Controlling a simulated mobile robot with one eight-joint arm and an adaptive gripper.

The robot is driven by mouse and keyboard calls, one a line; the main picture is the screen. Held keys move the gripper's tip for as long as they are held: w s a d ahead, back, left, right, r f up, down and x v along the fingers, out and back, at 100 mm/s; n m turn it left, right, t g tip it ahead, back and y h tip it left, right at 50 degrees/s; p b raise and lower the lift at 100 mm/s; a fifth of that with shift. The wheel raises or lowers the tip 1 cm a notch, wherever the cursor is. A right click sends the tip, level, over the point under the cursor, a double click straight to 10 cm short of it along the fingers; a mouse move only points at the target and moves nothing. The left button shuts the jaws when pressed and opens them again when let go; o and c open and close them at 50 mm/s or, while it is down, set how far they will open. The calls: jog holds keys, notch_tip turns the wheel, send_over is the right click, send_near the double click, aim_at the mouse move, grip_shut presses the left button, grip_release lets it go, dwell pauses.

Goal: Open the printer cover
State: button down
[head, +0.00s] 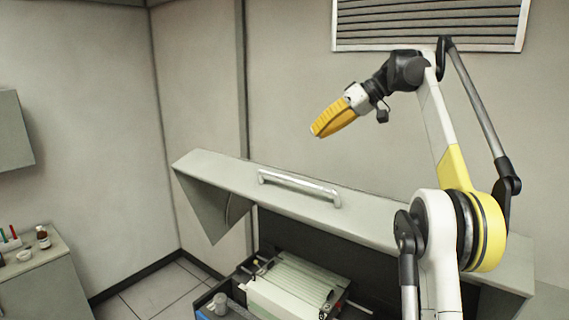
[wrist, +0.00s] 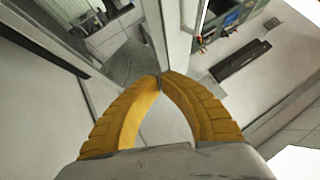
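The printer cover (head: 400,226) is a long grey panel in the head view, standing raised above the printer's inside. A pale bar handle (head: 300,184) runs along its upper face. Beneath the cover, a light-coloured printer mechanism (head: 292,287) shows through the opening. My gripper (head: 315,132) has yellow fingers and is in the air above the handle, apart from it. In the wrist view the fingertips (wrist: 161,75) meet, with a bowed empty gap behind them. My arm hides part of the cover's right side.
A louvred vent (head: 430,22) is on the back wall near my arm. A side counter (head: 45,262) at left holds a brown bottle (head: 43,237) and small items. A wall cabinet (head: 12,130) hangs at far left. Tiled floor (head: 150,290) is clear between counter and printer.

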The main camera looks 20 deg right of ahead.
jog(key=x, duration=0.2)
jog(key=b+x, duration=0.1)
jog(key=x, duration=0.5)
jog(key=shift+s+a+f+b, duration=0.1)
jog(key=shift+s+a+b, duration=0.1)
jog(key=shift+s+b, duration=0.15)
jog(key=f, duration=0.1)
jog(key=s+a+f, duration=0.1)
jog(key=shift+a+f, duration=0.25)
jog(key=shift+f, duration=0.05)
jog(key=shift+a+f, duration=0.2)
jog(key=shift+f, duration=0.55)
jog(key=shift+s, duration=0.1)
